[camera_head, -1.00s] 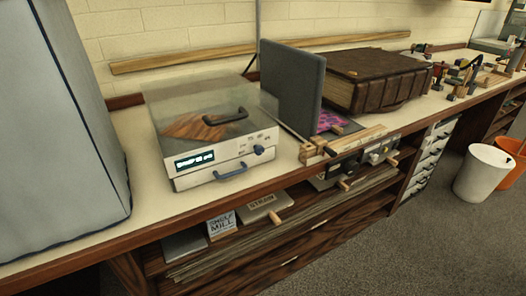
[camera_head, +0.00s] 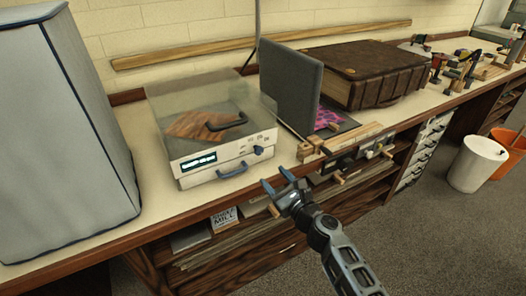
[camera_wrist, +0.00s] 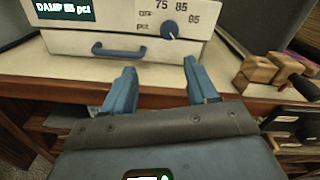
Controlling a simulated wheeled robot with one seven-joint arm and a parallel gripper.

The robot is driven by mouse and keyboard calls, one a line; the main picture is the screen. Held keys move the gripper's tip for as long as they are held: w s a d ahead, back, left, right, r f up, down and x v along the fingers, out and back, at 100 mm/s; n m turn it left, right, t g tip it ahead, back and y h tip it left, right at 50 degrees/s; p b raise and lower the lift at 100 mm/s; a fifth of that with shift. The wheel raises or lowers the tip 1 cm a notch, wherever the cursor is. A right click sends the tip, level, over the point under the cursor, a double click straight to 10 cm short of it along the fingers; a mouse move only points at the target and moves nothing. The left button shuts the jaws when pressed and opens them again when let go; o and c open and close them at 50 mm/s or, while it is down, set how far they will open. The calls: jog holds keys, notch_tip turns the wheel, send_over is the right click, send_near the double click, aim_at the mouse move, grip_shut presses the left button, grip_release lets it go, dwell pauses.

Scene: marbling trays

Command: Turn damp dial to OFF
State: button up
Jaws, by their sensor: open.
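The damp dial (camera_head: 258,150) is a blue round knob on the right of the white front panel of a box-shaped device (camera_head: 207,172) with a clear lid. In the wrist view the dial (camera_wrist: 170,28) has the printed marks OFF, 75, 85 and a further number around it. Its pointer direction is too small to tell. A lit display (camera_wrist: 63,9) left of it reads DAMP, seemingly 85 pct. My gripper (camera_head: 277,178) is open and empty, in front of the bench edge and lower right of the dial. In the wrist view the fingers (camera_wrist: 160,72) point toward the panel, apart from it.
A blue drawer handle (camera_wrist: 118,51) juts out below the panel. Wooden blocks (camera_wrist: 262,72) with a dark-handled part stand at the right on the bench edge. A grey upright board (camera_head: 292,85) and a brown book (camera_head: 375,75) stand behind. A large grey covered box (camera_head: 60,130) is at left.

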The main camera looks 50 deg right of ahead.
aim_at(260, 152)
jog(key=shift+m, duration=0.7)
jog(key=shift+d+r+x, duration=0.25)
jog(key=shift+r+x, duration=0.05)
jog(key=shift+x, duration=1.3)
jog(key=shift+d+r+x, duration=0.2)
jog(key=shift+r+x, duration=0.1)
jog(key=shift+x, duration=1.3)
jog(key=shift+d+r+x, duration=0.25)
jog(key=shift+x, duration=1.4)
jog(key=shift+s, duration=0.25)
jog(key=shift+c, duration=0.5)
jog(key=c, duration=0.9)
jog(key=shift+c, duration=0.2)
